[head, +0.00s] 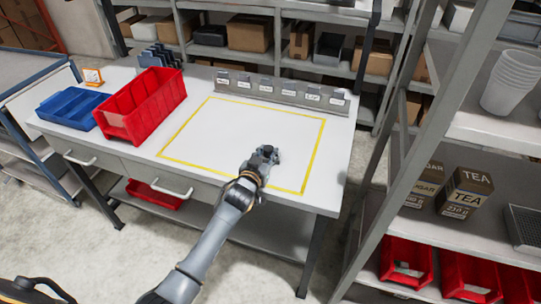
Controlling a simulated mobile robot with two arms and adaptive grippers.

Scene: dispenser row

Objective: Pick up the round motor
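My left gripper (267,154) is over the right front part of the yellow-outlined area on the white workbench (337,170). It is small and dark in the head view, and I cannot tell whether its fingers are open or shut, or whether they hold anything. I cannot make out a round motor anywhere. The spot right under and behind the gripper is hidden. A grey row of labelled dispensers (285,91) stands along the back edge of the bench. My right gripper is not in view.
A red bin (150,105) and a blue tray (72,108) stand on the bench's left side. The rest of the outlined area looks clear. A shelf rack with tea boxes (465,192), cups (510,82) and red bins (406,262) stands close on the right.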

